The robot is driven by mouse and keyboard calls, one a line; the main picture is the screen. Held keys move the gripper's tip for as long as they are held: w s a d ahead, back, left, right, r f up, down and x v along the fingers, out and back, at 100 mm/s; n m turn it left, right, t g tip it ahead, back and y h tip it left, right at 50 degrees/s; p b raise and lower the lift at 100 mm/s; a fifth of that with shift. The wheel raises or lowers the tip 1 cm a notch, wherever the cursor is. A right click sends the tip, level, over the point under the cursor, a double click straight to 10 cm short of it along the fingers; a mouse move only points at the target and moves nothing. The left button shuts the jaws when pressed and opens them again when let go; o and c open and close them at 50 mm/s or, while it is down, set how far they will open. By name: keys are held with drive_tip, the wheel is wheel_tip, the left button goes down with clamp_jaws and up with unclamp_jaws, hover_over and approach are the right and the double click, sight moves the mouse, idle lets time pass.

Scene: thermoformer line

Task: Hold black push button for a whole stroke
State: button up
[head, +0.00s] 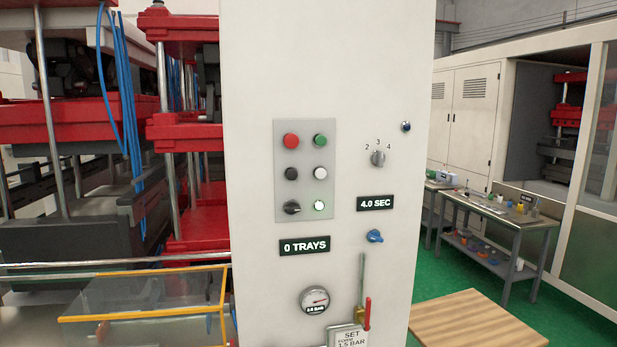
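The black push button (291,174) is on the grey button plate (304,210) of a tall white control column (327,30). It sits in the left row, below a red button (291,141) and above a black selector knob (292,208). A white button (320,173) is to its right, with a green button (320,140) above that one and a lit white-green button (319,205) below it. Nothing covers the black button. Whether it is pressed in cannot be told. My gripper is not in view.
Below the plate are a "0 TRAYS" display (304,246), a pressure gauge (315,300) and a red-handled valve (367,313). A "4.0 SEC" display (375,203) is to the right. Red press machinery (185,130) stands left, a workbench (490,215) right. Green floor shows right.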

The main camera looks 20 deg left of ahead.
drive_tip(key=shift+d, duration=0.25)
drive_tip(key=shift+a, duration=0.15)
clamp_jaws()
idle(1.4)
